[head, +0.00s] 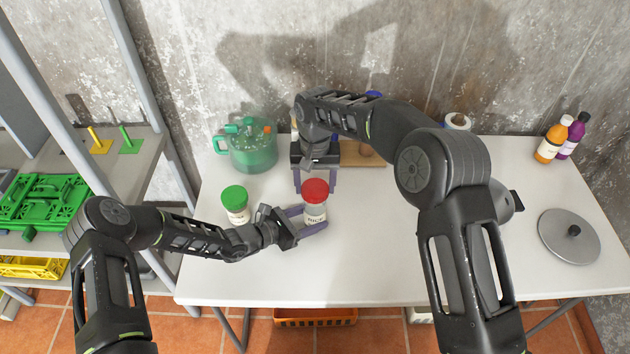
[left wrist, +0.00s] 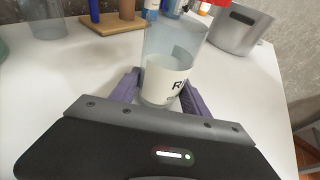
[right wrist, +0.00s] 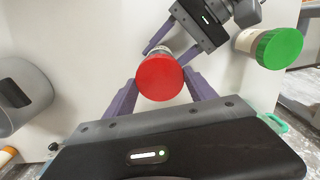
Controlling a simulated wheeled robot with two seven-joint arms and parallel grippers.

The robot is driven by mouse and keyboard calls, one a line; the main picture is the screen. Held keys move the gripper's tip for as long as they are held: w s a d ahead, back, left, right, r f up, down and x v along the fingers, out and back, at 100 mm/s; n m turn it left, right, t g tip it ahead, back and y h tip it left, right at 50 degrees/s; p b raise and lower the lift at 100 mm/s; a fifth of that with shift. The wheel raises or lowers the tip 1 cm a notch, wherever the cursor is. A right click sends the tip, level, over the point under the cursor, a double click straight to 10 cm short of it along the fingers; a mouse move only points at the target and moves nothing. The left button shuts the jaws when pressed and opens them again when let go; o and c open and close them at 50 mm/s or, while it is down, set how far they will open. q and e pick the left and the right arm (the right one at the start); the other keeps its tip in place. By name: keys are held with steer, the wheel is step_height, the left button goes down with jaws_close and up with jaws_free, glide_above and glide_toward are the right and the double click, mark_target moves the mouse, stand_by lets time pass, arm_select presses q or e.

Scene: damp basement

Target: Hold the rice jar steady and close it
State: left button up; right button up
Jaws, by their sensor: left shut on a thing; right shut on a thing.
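The rice jar (head: 315,213) stands upright on the white table; in the left wrist view it is clear with a white label (left wrist: 165,82). Its red lid (head: 315,189) is at the jar's top; it also shows from above in the right wrist view (right wrist: 159,77). I cannot tell whether the lid is fully seated. My left gripper (head: 308,220) is shut around the jar's body, low down, from the left. My right gripper (head: 315,187) reaches in from behind and is shut on the red lid, one finger on each side.
A green-lidded jar (head: 235,204) stands just left of my left gripper. A green pitcher (head: 252,150) and a wooden board (head: 365,155) are behind. A grey pot (left wrist: 238,28) stands to the right, with a round grey lid (head: 570,237) and bottles (head: 550,142). The table's front is clear.

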steer(key=shift+f, duration=0.95)
steer(key=shift+f, duration=0.15)
steer(key=shift+f, duration=0.4)
steer(key=shift+f, duration=0.25)
stand_by(0.3)
